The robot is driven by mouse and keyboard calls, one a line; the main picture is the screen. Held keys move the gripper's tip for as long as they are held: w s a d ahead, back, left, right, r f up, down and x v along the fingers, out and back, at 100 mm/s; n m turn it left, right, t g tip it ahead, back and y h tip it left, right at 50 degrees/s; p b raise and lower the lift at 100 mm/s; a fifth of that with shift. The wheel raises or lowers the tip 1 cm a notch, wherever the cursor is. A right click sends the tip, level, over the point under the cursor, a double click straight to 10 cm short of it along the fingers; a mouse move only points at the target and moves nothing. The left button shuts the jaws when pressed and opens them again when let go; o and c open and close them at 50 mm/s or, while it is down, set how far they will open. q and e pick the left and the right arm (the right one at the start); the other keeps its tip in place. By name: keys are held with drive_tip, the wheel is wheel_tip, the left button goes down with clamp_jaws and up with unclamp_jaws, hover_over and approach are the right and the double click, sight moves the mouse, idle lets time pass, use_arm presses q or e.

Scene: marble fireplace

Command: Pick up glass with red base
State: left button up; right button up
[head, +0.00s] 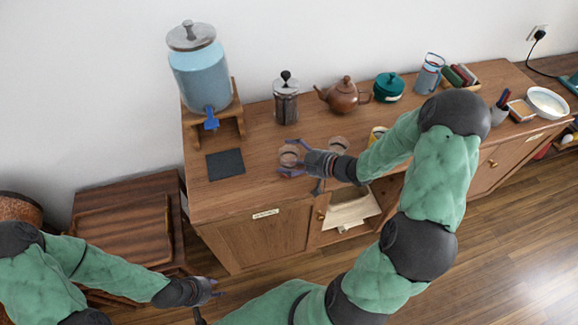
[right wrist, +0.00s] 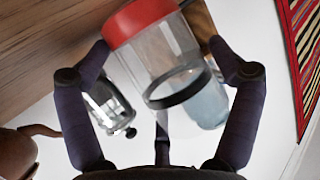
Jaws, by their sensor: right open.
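The glass with red base (right wrist: 152,25) appears upside down in the right wrist view, a clear cup with a red bottom and a dark ring at its rim. My right gripper (right wrist: 158,52) is open, with one finger on each side of it. I cannot tell whether the fingers touch it. In the head view, a glass (head: 289,155) stands on the wooden cabinet between the fingers of my right gripper (head: 291,158); its base colour is hard to see. Another clear glass (head: 338,145) stands just to the right. My left gripper (head: 216,288) is low at the left, away from the cabinet; its opening is unclear.
The blue dispenser (head: 200,75) on its wooden stand and a dark square mat (head: 225,164) are left on the cabinet (head: 245,195). A French press (head: 286,100), brown teapot (head: 343,96) and teal pot (head: 388,86) stand behind.

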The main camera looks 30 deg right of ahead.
drive_tip(key=c, duration=1.1)
drive_tip(key=shift+r, duration=0.2)
